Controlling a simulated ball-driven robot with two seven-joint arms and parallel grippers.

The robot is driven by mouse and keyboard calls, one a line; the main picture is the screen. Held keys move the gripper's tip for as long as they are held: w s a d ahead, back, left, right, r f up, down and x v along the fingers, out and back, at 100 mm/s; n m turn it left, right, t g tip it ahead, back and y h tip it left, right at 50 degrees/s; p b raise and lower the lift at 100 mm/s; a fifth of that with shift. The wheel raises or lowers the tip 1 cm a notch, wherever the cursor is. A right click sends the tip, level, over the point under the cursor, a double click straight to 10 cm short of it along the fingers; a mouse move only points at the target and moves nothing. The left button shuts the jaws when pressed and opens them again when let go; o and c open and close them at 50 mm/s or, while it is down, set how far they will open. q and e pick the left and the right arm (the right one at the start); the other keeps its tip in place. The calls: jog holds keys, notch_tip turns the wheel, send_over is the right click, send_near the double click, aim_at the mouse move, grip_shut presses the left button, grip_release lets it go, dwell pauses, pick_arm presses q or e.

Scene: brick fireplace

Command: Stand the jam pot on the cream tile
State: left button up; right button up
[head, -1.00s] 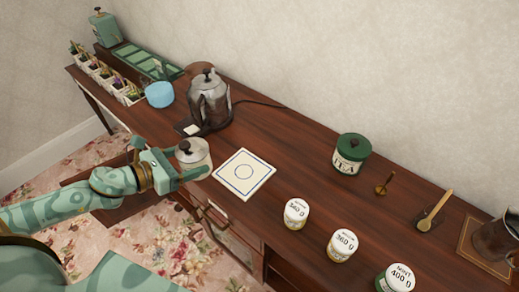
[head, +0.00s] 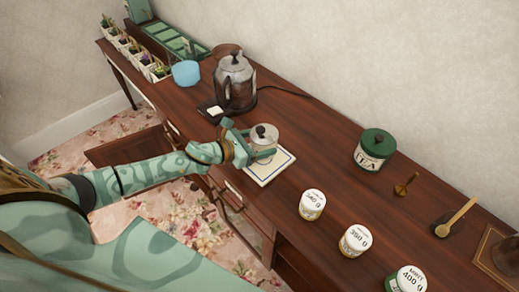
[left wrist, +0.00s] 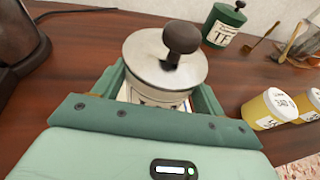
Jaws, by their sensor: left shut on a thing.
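The jam pot (head: 263,140) is a pale round pot with a metal lid and a dark knob. My left gripper (head: 262,146) is shut on it, with a finger along each side. The pot is upright and over the cream tile (head: 260,175), a square with a blue border. I cannot tell whether its base touches the tile. In the left wrist view the pot's lid (left wrist: 150,72) shows between the green fingers, and part of the tile shows beneath it. My right gripper is not in view.
A metal kettle (head: 235,82) stands on its base behind and left of the tile. A green tea tin (head: 374,152) and several white-lidded jars, one at the front (head: 313,203), stand to the right.

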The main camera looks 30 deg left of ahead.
pick_arm(q)
jog(key=shift+f+b, duration=0.35)
jog(key=shift+f, duration=1.05)
jog(key=o, duration=1.3)
jog(key=shift+f, duration=0.15)
jog(key=shift+s, duration=0.1)
jog(key=shift+r, duration=0.25)
jog(key=v, duration=1.2)
jog(key=shift+f, duration=0.15)
